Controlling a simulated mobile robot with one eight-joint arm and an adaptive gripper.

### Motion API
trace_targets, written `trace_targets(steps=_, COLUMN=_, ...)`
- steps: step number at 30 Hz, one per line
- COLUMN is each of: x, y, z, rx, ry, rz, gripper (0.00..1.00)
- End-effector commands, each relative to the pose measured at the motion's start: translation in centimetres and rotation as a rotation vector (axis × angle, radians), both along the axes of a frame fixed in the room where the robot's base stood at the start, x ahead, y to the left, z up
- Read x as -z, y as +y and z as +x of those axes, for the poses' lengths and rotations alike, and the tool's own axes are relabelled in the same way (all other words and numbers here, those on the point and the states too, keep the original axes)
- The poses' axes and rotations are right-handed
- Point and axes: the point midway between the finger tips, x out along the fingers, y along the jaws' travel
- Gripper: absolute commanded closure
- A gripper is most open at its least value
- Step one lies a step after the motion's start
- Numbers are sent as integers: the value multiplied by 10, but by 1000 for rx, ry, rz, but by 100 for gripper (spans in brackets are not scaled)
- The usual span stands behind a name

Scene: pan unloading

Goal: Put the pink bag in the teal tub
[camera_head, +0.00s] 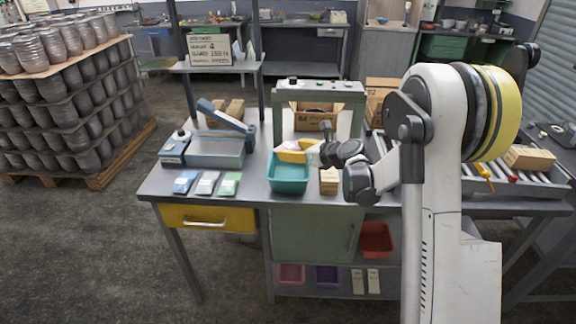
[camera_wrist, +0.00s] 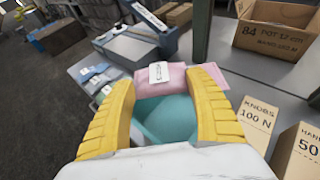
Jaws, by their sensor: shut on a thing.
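The pink bag (camera_wrist: 176,80) carries a white label and sits between the two yellow fingers of my gripper (camera_wrist: 162,105) in the wrist view. The gripper is shut on it. The bag is mostly hidden by the fingers there. I cannot tell if it touches the tub.
A small cardboard box (camera_head: 328,181) stands right of the tub. Blue, white and green packets (camera_head: 207,183) lie to the left, with a grey-blue machine (camera_head: 217,150) behind them. A green frame (camera_head: 320,90) and an open carton (camera_head: 316,117) stand behind the tub.

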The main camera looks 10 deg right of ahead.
Motion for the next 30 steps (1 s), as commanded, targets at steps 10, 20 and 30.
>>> trace_targets(steps=10, x=26, y=17, z=10, rx=0, ry=0, rz=1, gripper=69)
trace_targets(steps=20, x=52, y=17, z=10, rx=0, ry=0, rz=0, gripper=69)
trace_targets(steps=30, x=60, y=17, z=10, rx=0, ry=0, rz=0, gripper=69)
